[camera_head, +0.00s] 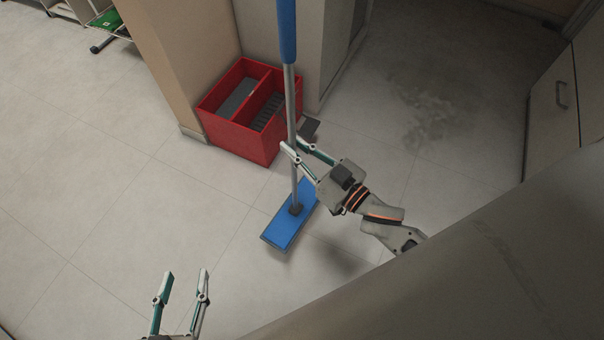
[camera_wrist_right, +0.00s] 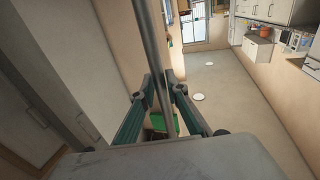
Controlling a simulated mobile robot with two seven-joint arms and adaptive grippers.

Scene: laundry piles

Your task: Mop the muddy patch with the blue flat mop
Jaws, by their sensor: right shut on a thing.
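The blue flat mop (camera_head: 291,222) stands nearly upright, with its flat blue head low near the floor; I cannot tell if the head touches it. Its grey pole rises to a blue grip at the top of the head view. My right gripper (camera_head: 291,149) is shut on the lower part of the pole. In the right wrist view the pole (camera_wrist_right: 153,50) runs between the fingers of my right gripper (camera_wrist_right: 158,88). My left gripper (camera_head: 185,274) is open and empty at the bottom left. The muddy patch (camera_head: 428,110) is a dark smear on the floor at the upper right.
A red two-compartment bin (camera_head: 257,142) stands on the floor against the wall corner (camera_head: 185,60), just behind the mop. A cabinet with a handle (camera_head: 553,115) is at the right edge. Floor lies open on the left and between mop and patch.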

